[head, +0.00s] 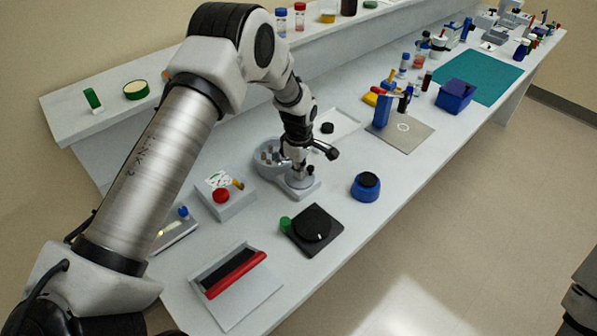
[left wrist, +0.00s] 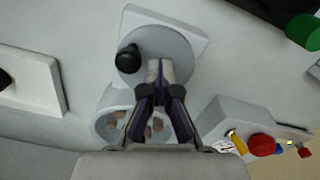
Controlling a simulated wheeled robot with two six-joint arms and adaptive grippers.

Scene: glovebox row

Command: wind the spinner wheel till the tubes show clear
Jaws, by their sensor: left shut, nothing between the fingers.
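The spinner has a grey round bowl (head: 267,158) with several small tubes in it. Beside the bowl is a flat grey wheel (left wrist: 178,48) on a light base (head: 303,193). A black crank knob (left wrist: 128,58) stands up near the wheel's edge. The tubes (left wrist: 118,118) look brownish in the left wrist view, partly behind my fingers; how clear they are I cannot tell. My left gripper (left wrist: 157,68) is shut and empty, its fingertips over the wheel, to the right of the knob in the wrist view and apart from it. My right gripper is not in view.
A box with a red button (head: 221,195) stands left of the spinner. In front are a black dial plate (head: 312,229), a green knob (head: 285,223) and a blue-black round pot (head: 366,186). A raised shelf (head: 120,112) runs behind. Bench between these is bare.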

